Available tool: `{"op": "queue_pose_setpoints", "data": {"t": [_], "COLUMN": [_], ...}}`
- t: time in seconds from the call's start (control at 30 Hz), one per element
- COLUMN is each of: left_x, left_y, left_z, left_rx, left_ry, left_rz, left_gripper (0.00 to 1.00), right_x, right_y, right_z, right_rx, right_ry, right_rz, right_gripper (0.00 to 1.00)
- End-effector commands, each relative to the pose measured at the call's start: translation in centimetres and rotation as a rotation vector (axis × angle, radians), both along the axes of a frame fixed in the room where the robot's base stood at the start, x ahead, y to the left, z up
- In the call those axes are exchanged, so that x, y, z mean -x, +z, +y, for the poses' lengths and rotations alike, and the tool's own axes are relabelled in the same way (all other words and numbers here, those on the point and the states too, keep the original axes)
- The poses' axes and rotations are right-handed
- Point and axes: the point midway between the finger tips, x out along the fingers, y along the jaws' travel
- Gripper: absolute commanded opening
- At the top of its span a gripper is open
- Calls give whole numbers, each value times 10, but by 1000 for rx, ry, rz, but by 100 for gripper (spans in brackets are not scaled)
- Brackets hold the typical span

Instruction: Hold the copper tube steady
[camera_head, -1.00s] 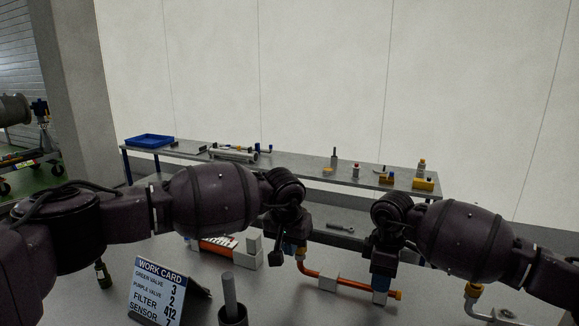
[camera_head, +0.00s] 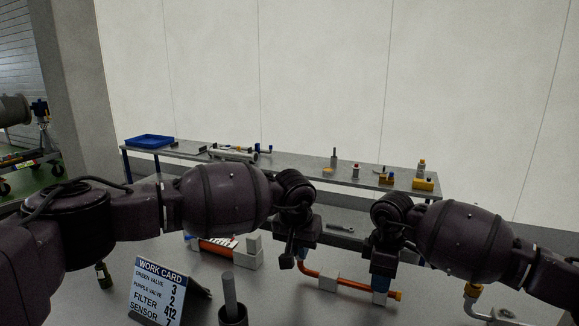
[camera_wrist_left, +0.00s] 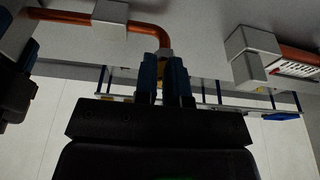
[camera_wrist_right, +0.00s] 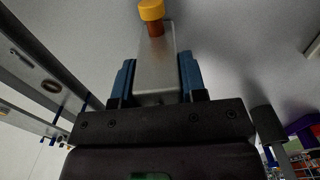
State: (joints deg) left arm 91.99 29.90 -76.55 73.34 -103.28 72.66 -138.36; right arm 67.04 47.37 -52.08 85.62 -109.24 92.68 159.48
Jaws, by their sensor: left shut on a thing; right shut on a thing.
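The bent copper tube (camera_head: 352,283) lies low over the grey table, seated in light grey blocks. It also shows in the left wrist view (camera_wrist_left: 80,18). My left gripper (camera_wrist_left: 165,72) is shut on the brass fitting (camera_wrist_left: 164,66) at the tube's bent end; in the head view the gripper hides this fitting. My right gripper (camera_head: 380,285) is shut on the grey block (camera_wrist_right: 157,60) near the tube's other end. The tube's yellow end cap (camera_wrist_right: 151,10) sticks out past that block.
A work card (camera_head: 160,290) and a dark cup with a grey rod (camera_head: 230,295) stand at the front. A second orange tube (camera_head: 215,248) lies left of my left gripper. A wrench (camera_head: 340,228) lies behind. A long bench with a blue tray (camera_head: 149,141) stands farther back.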

Motion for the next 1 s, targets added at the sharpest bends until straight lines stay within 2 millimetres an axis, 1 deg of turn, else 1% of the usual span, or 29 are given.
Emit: {"op": "queue_pose_setpoints", "data": {"t": [0.03, 0.27, 0.6, 0.77, 1.0], "left_x": [5, 6, 13, 11, 10], "left_y": [-13, -13, -13, -1, 25], "left_z": [-5, -5, -4, -2, -2], "left_rx": [3, 3, 1, 1, 2], "left_ry": [-12, -12, -11, -8, -5], "left_rz": [17, 17, 19, 10, 5], "left_gripper": [0, 0, 0, 0, 0], "right_x": [1, 1, 1, 1, 1], "right_y": [-6, -6, -7, -6, -5], "right_z": [4, 5, 4, 2, 1], "right_rx": [-6, -6, -6, -2, 1], "right_ry": [12, 12, 9, 6, 2], "right_rz": [5, 5, 6, 7, 7], "right_gripper": [4, 4, 3, 3, 3]}}
